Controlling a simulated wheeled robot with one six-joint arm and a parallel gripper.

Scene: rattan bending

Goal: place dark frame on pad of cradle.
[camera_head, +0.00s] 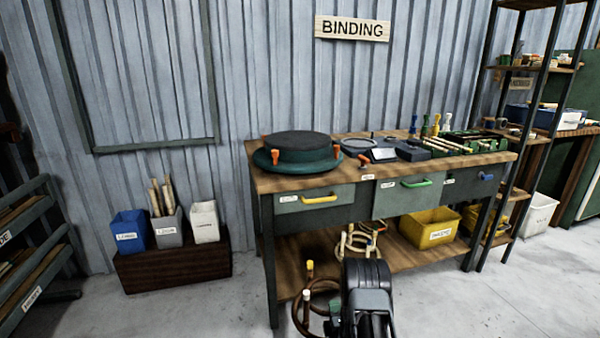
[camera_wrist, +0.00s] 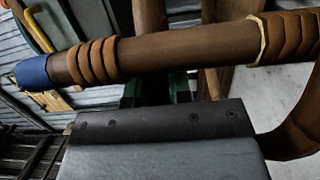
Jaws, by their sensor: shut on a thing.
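The dark frame (camera_head: 300,312) is a brown bent rattan piece low in front of the bench in the head view. In the wrist view the dark frame (camera_wrist: 180,52) crosses as a brown pole with wrapped bindings and a blue end at left. My gripper (camera_wrist: 156,92), with green fingers, is shut on it; the fingers are partly hidden behind the pole. The cradle (camera_head: 268,163) is a round green base with orange clamps on the left of the bench top. Its dark round pad (camera_head: 299,142) faces up and looks bare. The frame is apart from it and lower.
The wooden bench (camera_head: 330,180) has drawers with coloured handles. Its right top holds a tool tray (camera_head: 460,143) and small items. Coiled rattan (camera_head: 355,240) and a yellow bin (camera_head: 430,228) sit on the lower shelf. Bins stand on a box (camera_head: 170,268) at left.

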